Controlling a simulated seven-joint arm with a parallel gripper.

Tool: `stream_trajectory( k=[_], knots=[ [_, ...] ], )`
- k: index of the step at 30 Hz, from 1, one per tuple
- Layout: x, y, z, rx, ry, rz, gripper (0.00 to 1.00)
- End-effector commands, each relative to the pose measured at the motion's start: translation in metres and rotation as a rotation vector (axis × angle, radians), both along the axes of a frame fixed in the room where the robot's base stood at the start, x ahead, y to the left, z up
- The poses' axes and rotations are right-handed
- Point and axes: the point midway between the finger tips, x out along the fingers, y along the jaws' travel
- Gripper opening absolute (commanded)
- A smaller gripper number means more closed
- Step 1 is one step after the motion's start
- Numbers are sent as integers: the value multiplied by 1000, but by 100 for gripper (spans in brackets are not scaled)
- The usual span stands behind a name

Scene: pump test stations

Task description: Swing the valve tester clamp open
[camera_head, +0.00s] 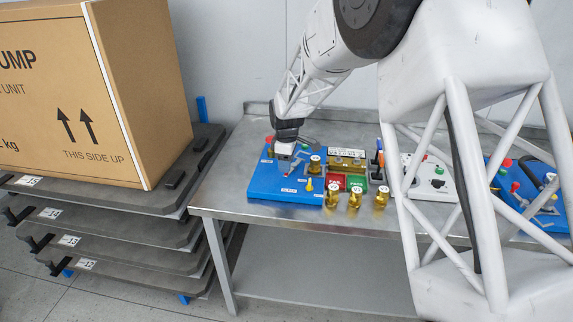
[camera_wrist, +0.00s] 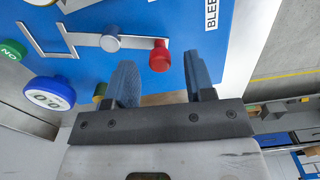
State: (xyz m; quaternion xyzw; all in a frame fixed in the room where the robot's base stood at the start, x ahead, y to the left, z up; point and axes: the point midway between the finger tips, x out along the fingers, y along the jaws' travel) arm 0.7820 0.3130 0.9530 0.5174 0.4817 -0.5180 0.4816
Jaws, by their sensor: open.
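The valve tester is a blue board (camera_head: 265,185) at the left end of the metal table in the head view; its blue surface fills the upper left of the wrist view (camera_wrist: 190,20). In the wrist view a flat metal bar (camera_wrist: 132,42) runs from a round grey pivot to a red knob (camera_wrist: 160,57); it looks like the clamp lever. My gripper (camera_wrist: 160,68) is open, with one blue finger on each side of the red knob's line. Whether a finger touches the knob I cannot tell. In the head view my gripper (camera_head: 285,152) is over the board and hides part of it.
Brass valves (camera_head: 354,196) stand along the table front, beside red and green bins (camera_head: 356,182). A grey-white station (camera_head: 430,178) and another blue station (camera_head: 505,185) are further right. A large cardboard box (camera_head: 130,110) sits on stacked dark pallets at left.

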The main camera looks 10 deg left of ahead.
Motion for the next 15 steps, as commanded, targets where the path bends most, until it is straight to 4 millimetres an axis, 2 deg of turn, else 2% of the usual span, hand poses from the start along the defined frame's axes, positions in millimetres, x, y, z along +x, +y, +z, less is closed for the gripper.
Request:
stream_trajectory(
  k=[15],
  knots=[
    [0, 0, 60, 1, -2, 0, 49]
  ],
)
